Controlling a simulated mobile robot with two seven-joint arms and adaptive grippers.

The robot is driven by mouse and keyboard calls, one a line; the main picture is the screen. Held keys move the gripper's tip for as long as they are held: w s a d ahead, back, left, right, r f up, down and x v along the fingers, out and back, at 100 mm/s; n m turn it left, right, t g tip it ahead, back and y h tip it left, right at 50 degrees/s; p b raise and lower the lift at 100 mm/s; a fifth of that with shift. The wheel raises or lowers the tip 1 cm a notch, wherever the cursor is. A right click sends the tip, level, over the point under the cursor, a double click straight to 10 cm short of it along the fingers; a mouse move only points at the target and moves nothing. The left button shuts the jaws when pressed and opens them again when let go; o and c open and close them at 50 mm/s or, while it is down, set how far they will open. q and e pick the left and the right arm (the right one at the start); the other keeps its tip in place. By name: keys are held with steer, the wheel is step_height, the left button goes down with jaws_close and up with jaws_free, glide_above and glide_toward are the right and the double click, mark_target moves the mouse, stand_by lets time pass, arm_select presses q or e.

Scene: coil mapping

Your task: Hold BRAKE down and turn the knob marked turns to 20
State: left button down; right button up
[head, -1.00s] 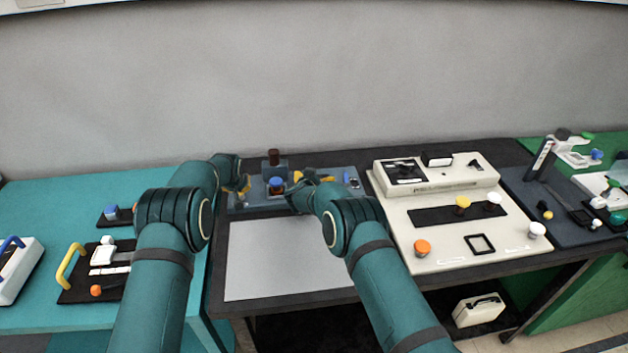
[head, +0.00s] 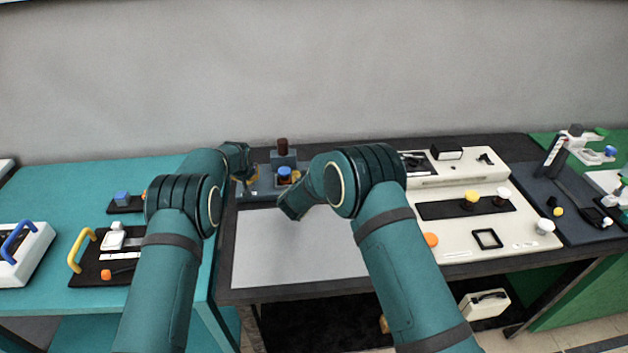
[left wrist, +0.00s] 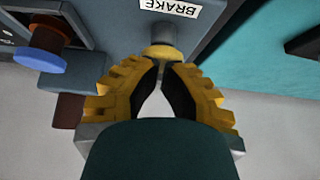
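The grey-blue console (head: 262,188) stands at the back of the dark table. A knob with a blue top (head: 284,172) sits on it; it also shows in the left wrist view (left wrist: 40,61), and its marking is not readable. The BRAKE plunger (left wrist: 160,50) is a grey post with a yellow collar beside a white BRAKE label. My left gripper (left wrist: 163,66) has its fingertips together, right at the yellow collar; whether the plunger is down is unclear. My right gripper (head: 296,176) is mostly hidden by its wrist, with a bit of yellow showing beside the blue-topped knob.
A dark brown cylinder (head: 282,146) stands on a block behind the knob. A bare grey mat (head: 290,250) lies in front of the console. A cream panel (head: 470,240) with knobs is on the right. A teal table (head: 60,200) with handled devices is on the left.

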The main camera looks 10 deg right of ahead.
arm_select(q)
steer(key=shift+f, duration=0.1)
arm_select(e)
steer(key=shift+s+a+r, duration=0.15)
steer(key=shift+s, duration=0.2)
arm_select(q)
steer(key=shift+r, duration=4.1)
arm_select(e)
steer(key=shift+r, duration=0.1)
